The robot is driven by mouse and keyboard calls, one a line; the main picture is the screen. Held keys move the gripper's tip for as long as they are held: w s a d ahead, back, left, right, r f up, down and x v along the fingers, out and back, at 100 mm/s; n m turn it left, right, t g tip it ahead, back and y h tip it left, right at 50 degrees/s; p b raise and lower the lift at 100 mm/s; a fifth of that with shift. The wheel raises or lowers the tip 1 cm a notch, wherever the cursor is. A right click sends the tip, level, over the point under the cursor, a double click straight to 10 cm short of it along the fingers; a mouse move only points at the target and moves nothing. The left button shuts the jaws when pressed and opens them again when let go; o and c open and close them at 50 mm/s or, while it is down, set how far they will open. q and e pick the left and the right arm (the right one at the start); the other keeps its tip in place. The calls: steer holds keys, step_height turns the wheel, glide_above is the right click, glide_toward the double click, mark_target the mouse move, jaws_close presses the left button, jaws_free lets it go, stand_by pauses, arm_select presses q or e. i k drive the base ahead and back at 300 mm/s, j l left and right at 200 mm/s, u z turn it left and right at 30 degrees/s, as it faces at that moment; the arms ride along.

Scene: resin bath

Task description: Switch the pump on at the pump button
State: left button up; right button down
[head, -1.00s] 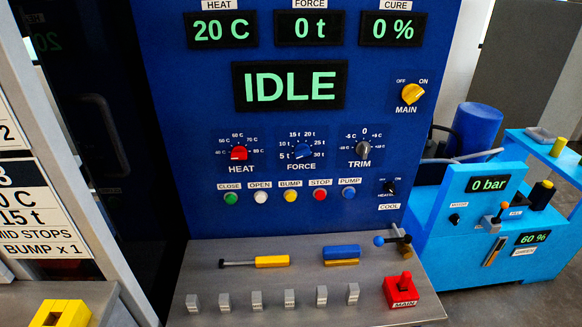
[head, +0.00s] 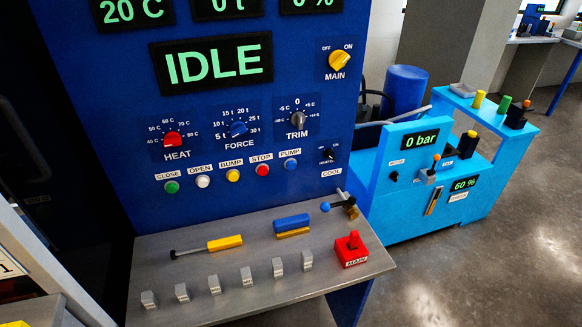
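The pump button (head: 291,164) is a small round blue button under the label PUMP. It is at the right end of a row of buttons on the blue control panel (head: 215,205) in the head view. The large display (head: 211,63) above reads IDLE. The yellow MAIN knob (head: 339,60) sits at the panel's upper right. Neither of my grippers shows in this view.
A grey shelf (head: 225,270) juts out below the panel with a yellow-handled tool (head: 224,243), a blue block (head: 291,222), several grey switches and a red MAIN switch (head: 351,249). A light blue unit (head: 400,225) reading 0 bar stands at right. Floor at right is clear.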

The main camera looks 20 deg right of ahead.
mark_target(291, 165)
steer(key=l+u, duration=0.15)
steer(key=l, duration=0.25)
steer(key=k+l+u, duration=0.15)
steer(key=l, duration=0.25)
steer(key=l+u, duration=0.15)
steer(key=l, duration=0.25)
steer(key=k+l+u, duration=0.15)
steer(key=l, duration=0.2)
